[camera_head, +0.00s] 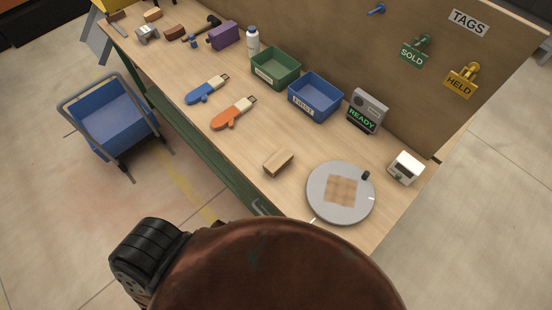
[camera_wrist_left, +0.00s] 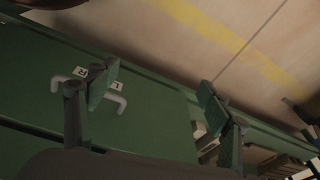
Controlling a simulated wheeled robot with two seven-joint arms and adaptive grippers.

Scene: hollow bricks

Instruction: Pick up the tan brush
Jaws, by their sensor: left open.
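A tan block (camera_head: 278,163) lies on the workbench, left of the grey turntable; I cannot tell whether it is the tan brush or a brick. A smaller tan block (camera_head: 153,15) lies at the far left end among brown blocks, also too small to tell. My left gripper (camera_wrist_left: 158,98) shows in the left wrist view, its two dark green fingers spread apart with nothing between them. It is in front of green drawers, and no tan brush shows there. My right gripper is in neither view.
The workbench (camera_head: 170,70) holds a blue mitt-shaped item (camera_head: 203,92), an orange one (camera_head: 230,117), a green bin (camera_head: 277,75), a blue bin (camera_head: 315,101) and a turntable (camera_head: 327,212). A blue cart (camera_head: 105,122) stands left. Drawer handles (camera_wrist_left: 116,103) stick out near my left gripper.

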